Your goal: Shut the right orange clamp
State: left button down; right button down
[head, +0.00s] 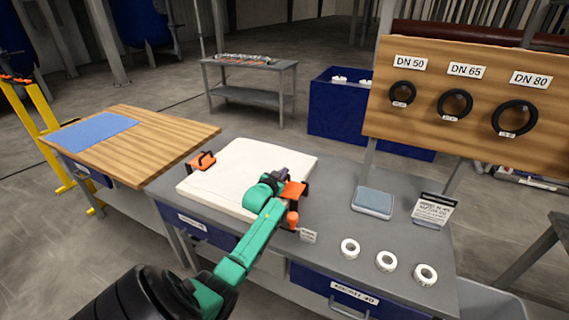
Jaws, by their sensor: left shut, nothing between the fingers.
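The right orange clamp (295,189) sits at the right edge of the white plate (234,167), on the grey bench. An orange knob on a dark stem (293,218) hangs at its front. The left orange clamp (201,160) sits at the plate's left edge. My left gripper (281,174), at the end of the green arm, is shut and empty. It is over the plate's right side, just left of the right clamp, and hides part of it. I cannot tell whether it touches the clamp. My right gripper is not in view.
Three white rings (385,261) and a small label (308,236) lie right of the clamp. A grey-blue pad (373,202) and a sign (433,211) stand farther right. A wooden board (465,90) with black rings rises behind. A wooden table (150,140) adjoins at left.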

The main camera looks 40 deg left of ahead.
pick_arm(q)
jog(key=shift+b+v, duration=0.55)
jog(key=shift+v, duration=0.65)
jog(key=v, duration=0.8)
jog(key=shift+r+b, duration=0.3)
jog(key=shift+b, duration=0.05)
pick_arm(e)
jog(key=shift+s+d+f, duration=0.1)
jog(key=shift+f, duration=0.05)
pick_arm(q)
jog(key=shift+a+f, duration=0.1)
